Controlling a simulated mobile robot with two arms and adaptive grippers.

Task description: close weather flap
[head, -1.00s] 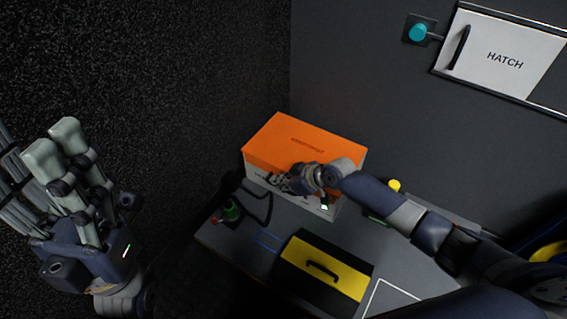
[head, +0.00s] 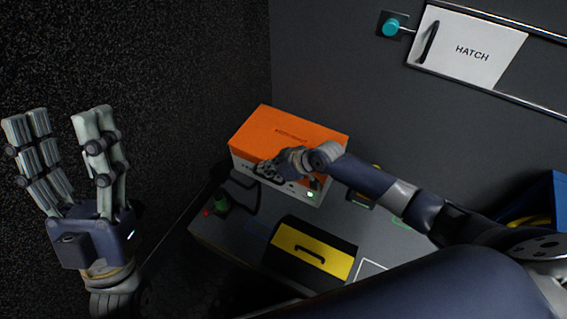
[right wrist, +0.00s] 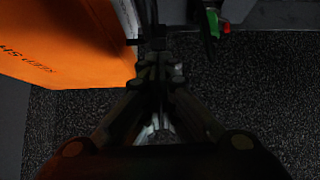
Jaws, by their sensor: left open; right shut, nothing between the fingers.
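No part is labelled as the weather flap. A yellow panel with a black handle (head: 312,252) lies on a dark box on the bench. A white panel marked HATCH (head: 470,48), with a black handle, sits between rails on the wall. My right gripper (head: 264,171) is shut and empty in front of the orange and white box (head: 290,132), clear of both panels. Its closed fingers also show in the right wrist view (right wrist: 157,72), beside the orange box. Whether they touch the box is unclear. My left gripper (head: 62,115) is open and empty at the far left, fingers up.
A teal knob (head: 391,28) is on the wall left of the hatch panel. A green and red item (head: 220,204) with a black cable stands at the bench's left. My right arm crosses above the bench and hides part of it. A dark speckled surface fills the left.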

